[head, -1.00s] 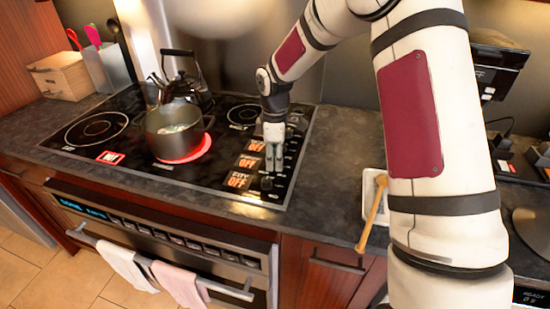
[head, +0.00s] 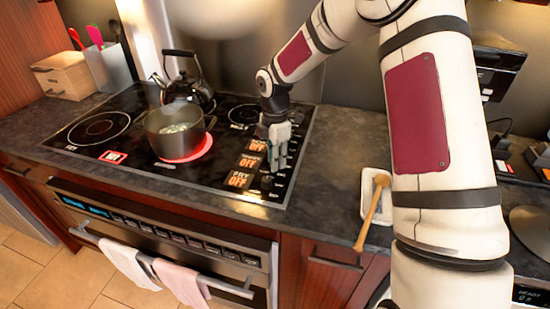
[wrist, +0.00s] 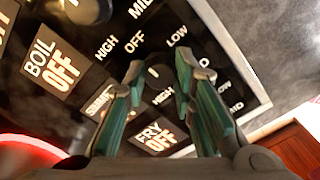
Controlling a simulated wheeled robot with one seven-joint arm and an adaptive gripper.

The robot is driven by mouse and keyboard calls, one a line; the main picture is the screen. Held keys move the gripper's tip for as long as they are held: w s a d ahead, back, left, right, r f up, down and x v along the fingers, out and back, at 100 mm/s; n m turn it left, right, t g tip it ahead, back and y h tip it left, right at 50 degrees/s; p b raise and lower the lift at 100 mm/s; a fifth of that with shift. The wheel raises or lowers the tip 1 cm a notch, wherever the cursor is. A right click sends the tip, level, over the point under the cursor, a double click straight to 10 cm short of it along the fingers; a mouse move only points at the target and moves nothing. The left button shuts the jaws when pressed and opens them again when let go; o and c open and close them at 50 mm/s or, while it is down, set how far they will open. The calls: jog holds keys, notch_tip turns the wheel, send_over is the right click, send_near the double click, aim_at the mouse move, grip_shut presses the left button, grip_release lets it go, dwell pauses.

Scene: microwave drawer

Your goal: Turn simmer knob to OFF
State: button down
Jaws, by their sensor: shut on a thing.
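The simmer knob (wrist: 155,76) is a dark knob with a pale mark, between my two green-padded fingers in the wrist view. My gripper (wrist: 158,72) is shut on it, one finger on each side. In the head view my gripper (head: 278,150) is down on the control strip of the black cooktop (head: 75,153), hiding the knob. OFF, HIGH and LOW are printed around it. The simmer display (head: 249,162) reads OFF in the head view. In the wrist view my left finger covers most of it.
The boil display (wrist: 53,67) and fry display (wrist: 153,133) read OFF. The fry knob (head: 267,182) is close in front of my gripper. A pot (head: 174,130) stands on a glowing red burner to the left, with a kettle (head: 183,78) behind. A wooden spoon (head: 370,215) lies right.

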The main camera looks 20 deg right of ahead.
dwell(0.3)
jog(key=c, duration=1.3)
grip_release()
jog(key=shift+c, duration=0.2)
notch_tip(320, 180, up, 12)
jog(key=shift+r, duration=0.1)
